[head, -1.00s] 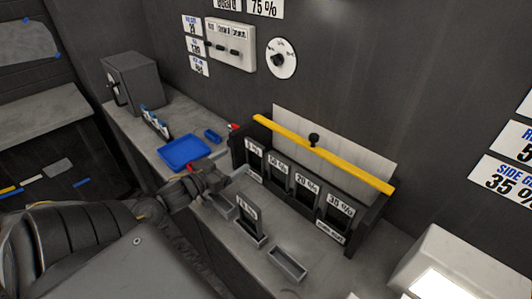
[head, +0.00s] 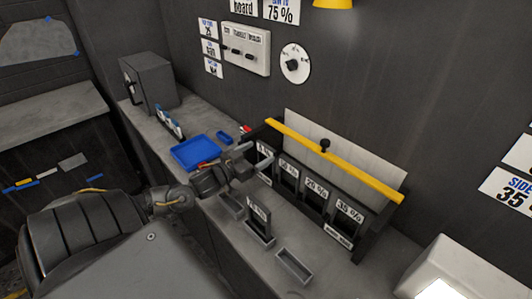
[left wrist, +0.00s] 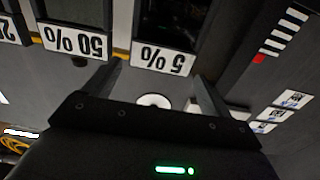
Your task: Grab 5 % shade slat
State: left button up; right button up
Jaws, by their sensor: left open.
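The 5 % shade slat stands in the leftmost slot of a dark rack (head: 366,245). In the head view its label (head: 265,157) is partly covered by my left gripper (head: 256,160). The left wrist view shows the 5 % label (left wrist: 162,57) upside down, with dark slat above it. My left gripper's two fingers (left wrist: 157,88) are apart, reaching toward either side of that label, with nothing held. Whether they touch the slat cannot be told. My right gripper is not in view.
The rack also holds 50 % (head: 289,171), 20 % (head: 316,190) and 35 % (head: 349,211) slats, under a yellow bar (head: 350,170). A labelled slat (head: 258,220) stands in a small holder in front, beside an empty holder (head: 294,266). A blue tray (head: 194,153) lies left.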

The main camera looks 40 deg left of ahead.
aim_at(265, 148)
pick_arm(q)
jog(key=w+p, duration=0.1)
jog(key=w, duration=0.2)
jog(key=shift+w+d+r, duration=0.1)
jog(key=shift+w+r, duration=0.05)
jog(key=shift+w, duration=0.15)
jog(key=shift+w+p, duration=0.3)
jog(key=shift+w, duration=0.25)
jog(key=c, duration=0.9)
